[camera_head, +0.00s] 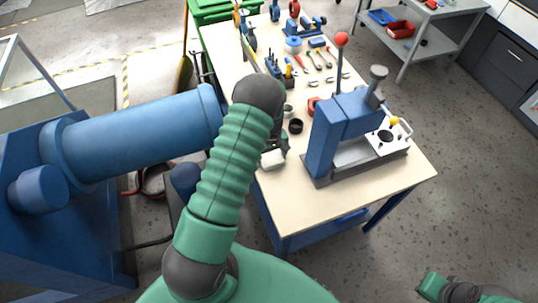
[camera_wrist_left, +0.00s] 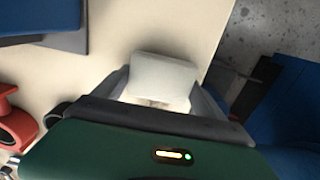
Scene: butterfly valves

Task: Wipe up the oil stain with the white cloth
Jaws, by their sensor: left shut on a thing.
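The white cloth (camera_wrist_left: 163,75) is a folded, pale block between the fingers of my left gripper (camera_wrist_left: 162,98) in the left wrist view. The fingers are shut on it. In the head view my left gripper (camera_head: 281,147) is partly hidden behind my own green arm, and the cloth (camera_head: 272,159) shows at the left edge of the wooden table (camera_head: 305,210). The cloth is over or on the tabletop; I cannot tell whether it touches. No oil stain can be made out in either view.
A blue press (camera_head: 340,130) with a red-knobbed lever stands right of my left gripper. A dark ring (camera_head: 296,126) and a red part (camera_head: 313,105) lie nearby. Tools lie farther back. A large blue machine (camera_head: 130,140) stands left. The table's front corner is bare.

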